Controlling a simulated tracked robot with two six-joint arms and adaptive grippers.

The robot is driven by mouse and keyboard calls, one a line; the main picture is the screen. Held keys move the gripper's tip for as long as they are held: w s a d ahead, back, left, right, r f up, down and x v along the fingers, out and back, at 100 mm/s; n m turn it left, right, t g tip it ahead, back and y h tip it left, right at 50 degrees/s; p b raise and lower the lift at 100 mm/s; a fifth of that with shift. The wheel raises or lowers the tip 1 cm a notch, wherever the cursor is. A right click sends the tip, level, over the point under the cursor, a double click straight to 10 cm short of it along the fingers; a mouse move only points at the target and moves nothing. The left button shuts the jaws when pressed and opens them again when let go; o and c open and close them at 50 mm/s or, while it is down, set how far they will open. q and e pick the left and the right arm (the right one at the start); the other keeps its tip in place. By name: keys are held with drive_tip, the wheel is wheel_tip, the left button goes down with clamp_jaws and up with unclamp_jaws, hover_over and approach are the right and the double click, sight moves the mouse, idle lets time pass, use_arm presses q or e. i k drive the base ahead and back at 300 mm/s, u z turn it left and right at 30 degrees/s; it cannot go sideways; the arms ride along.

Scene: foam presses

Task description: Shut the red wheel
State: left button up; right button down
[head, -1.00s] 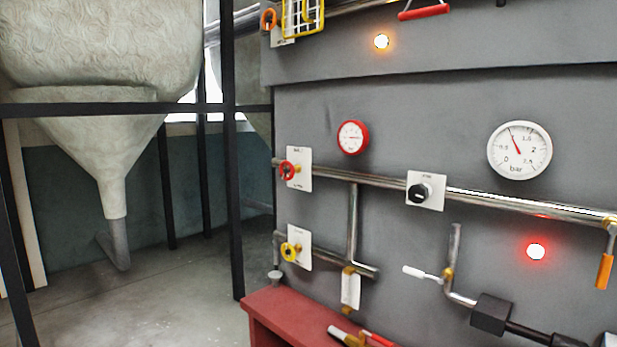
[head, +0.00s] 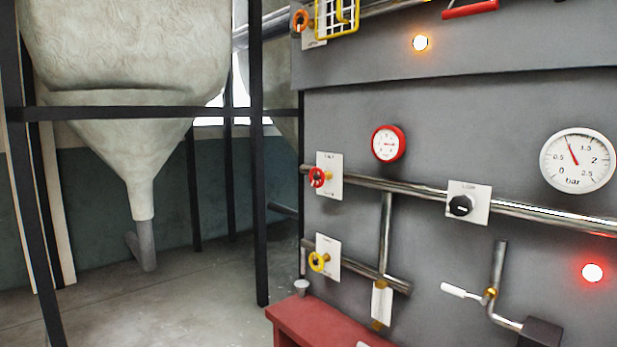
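The red wheel (head: 317,177) is a small red handwheel in front of a white label plate (head: 333,181) on the grey panel, at the left end of the upper horizontal pipe. A similar yellow wheel (head: 318,262) is below it, and an orange wheel (head: 300,20) is above at the top edge. How far the red wheel is turned cannot be told. Neither of my grippers shows in the head view.
The grey panel carries a red-rimmed gauge (head: 388,143), a large white gauge (head: 577,160), a black knob (head: 460,206) and a white-handled lever (head: 455,290). A red bench (head: 322,322) stands below. Dark posts (head: 257,160) and a pale hopper (head: 130,150) are left; bare floor lies between.

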sight(317, 176)
drive_tip(key=u, duration=0.25)
drive_tip(key=i, duration=0.7)
drive_tip(key=z, duration=1.7)
drive_tip(key=k, duration=0.9)
drive_tip(key=u, duration=1.05)
drive_tip(key=i, duration=0.4)
